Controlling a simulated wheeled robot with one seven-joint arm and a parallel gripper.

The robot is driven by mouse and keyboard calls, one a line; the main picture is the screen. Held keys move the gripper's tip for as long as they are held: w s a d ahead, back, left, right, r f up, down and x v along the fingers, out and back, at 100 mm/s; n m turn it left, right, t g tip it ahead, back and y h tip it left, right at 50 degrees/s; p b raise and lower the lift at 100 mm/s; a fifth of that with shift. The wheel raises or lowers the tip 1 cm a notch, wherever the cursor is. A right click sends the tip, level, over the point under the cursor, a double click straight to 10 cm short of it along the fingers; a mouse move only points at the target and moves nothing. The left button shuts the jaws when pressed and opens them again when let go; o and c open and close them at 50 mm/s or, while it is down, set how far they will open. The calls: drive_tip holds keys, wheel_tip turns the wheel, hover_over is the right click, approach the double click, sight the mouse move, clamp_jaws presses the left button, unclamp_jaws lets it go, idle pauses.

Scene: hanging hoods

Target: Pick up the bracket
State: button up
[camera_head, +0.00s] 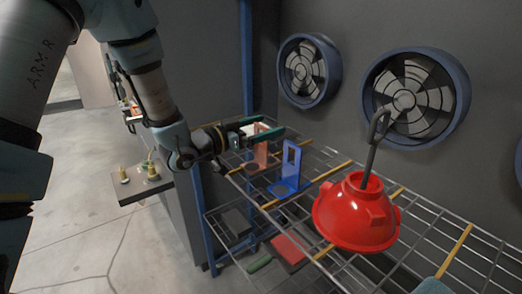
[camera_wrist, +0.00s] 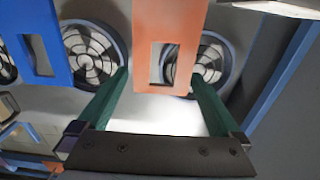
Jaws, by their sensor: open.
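Two upright brackets with rectangular cutouts stand on a wire rack; the task does not say which one is meant. The orange bracket (camera_head: 261,154) is at the rack's far left end, partly hidden by my gripper (camera_head: 272,126). The blue bracket (camera_head: 289,172) stands to its right and nearer. In the wrist view, the orange bracket (camera_wrist: 166,25) appears between the green fingers of my open gripper (camera_wrist: 159,76), with space on both sides. I cannot tell how far it reaches between them. The blue bracket (camera_wrist: 37,45) is outside the left finger there.
A red hood (camera_head: 353,215) with a dark hooked rod stands on the wire rack (camera_head: 424,226), right of the brackets. A blue post (camera_head: 246,60) rises near my gripper. A lower shelf holds a red box (camera_head: 288,250).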

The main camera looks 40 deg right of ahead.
drive_tip(key=shift+d, duration=1.05)
clamp_jaws()
drive_tip(key=shift+r, duration=0.1)
